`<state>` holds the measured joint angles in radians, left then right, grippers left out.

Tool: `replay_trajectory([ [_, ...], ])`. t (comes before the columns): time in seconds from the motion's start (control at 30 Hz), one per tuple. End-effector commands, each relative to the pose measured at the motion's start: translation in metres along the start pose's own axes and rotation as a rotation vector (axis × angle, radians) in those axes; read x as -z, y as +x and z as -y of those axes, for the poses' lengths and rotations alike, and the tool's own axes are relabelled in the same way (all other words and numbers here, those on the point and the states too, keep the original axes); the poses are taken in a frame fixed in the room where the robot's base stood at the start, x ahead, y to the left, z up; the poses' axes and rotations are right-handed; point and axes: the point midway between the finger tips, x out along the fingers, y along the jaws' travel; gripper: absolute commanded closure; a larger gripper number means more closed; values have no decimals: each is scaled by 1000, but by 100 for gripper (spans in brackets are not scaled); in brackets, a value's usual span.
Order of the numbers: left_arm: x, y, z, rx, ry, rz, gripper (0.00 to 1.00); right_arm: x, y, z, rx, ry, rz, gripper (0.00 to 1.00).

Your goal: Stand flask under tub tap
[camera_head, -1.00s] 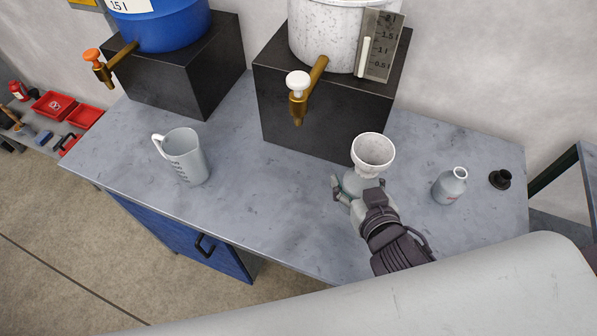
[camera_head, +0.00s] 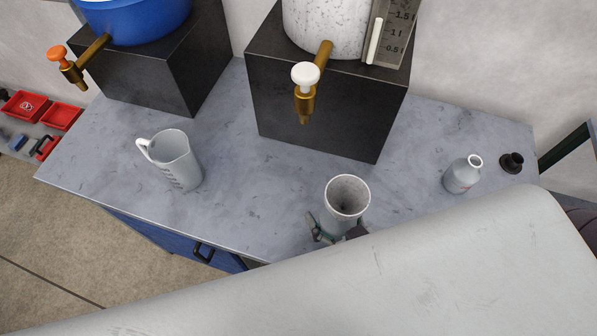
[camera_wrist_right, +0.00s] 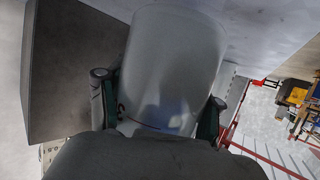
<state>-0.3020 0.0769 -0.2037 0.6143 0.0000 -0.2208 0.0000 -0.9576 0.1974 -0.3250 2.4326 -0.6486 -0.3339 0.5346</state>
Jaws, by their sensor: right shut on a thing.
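A pale flask with a wide, speckled funnel-like mouth (camera_head: 347,195) is upright in my right gripper (camera_head: 338,232), over the front part of the bench. In the right wrist view the flask's grey body (camera_wrist_right: 170,60) lies between both fingers, which are shut on it. Its base is hidden in the head view, so I cannot tell if it touches the bench. The white speckled tub (camera_head: 325,30) stands on a black block. Its brass tap (camera_head: 306,98) with a white knob points down, behind and left of the flask. My left gripper is not in view.
A grey measuring jug (camera_head: 178,160) stands left on the bench (camera_head: 240,180). A small bottle (camera_head: 461,176) and a black stopper (camera_head: 511,163) are at the right. A blue container (camera_head: 135,20) with an orange-knobbed tap is at the back left. Bench below the white-knobbed tap is clear.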

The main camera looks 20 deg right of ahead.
Motion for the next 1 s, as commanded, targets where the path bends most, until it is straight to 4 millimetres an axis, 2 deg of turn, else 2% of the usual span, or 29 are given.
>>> replay_trajectory([
  [0.03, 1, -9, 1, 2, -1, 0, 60, 12, 8, 0, 2, -3, -8, 100],
  [0.3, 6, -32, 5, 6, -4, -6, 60, 38, 67, 0, 0, -5, -8, 100],
  [0.4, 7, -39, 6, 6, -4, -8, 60, 46, 90, 0, 0, -3, -6, 100],
  [0.57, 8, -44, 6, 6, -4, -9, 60, 52, 113, 0, 1, 0, -2, 100],
  [0.67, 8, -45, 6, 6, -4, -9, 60, 51, 119, 0, 0, 0, 0, 100],
  [0.9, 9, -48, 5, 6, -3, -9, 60, 23, 130, 0, -1, 0, 3, 100],
  [1.0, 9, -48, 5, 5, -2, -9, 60, 19, 132, 0, 0, 1, 1, 100],
])
